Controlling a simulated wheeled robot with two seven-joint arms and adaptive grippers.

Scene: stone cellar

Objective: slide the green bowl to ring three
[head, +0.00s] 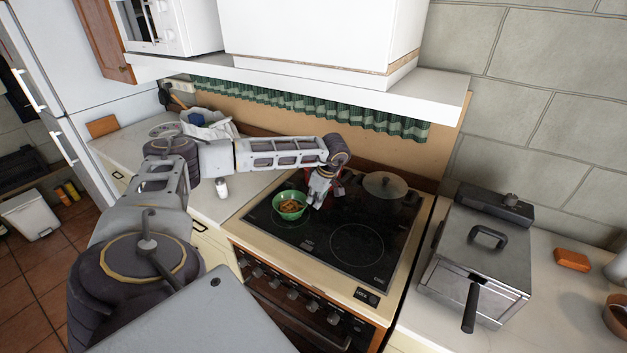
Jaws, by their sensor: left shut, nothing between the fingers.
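The green bowl (291,208) stands upright on the left part of the black cooktop (318,236), with something brownish-orange inside it. It sits over the front left ring (290,222). My left gripper (317,204) points down just right of the bowl, its fingers shut and empty. I cannot tell whether the fingers touch the bowl. Another ring (356,246) at the front right of the cooktop is bare. A lidded pot (384,191) stands at the back right. No numbers show on the rings. My right gripper is not in view.
A deep fryer (478,255) with its handle sticking forward stands on the right counter, near an orange block (572,259). A small white jar (221,188) stands left of the cooktop. A white hood (321,40) overhangs the back. The cooktop's front right is clear.

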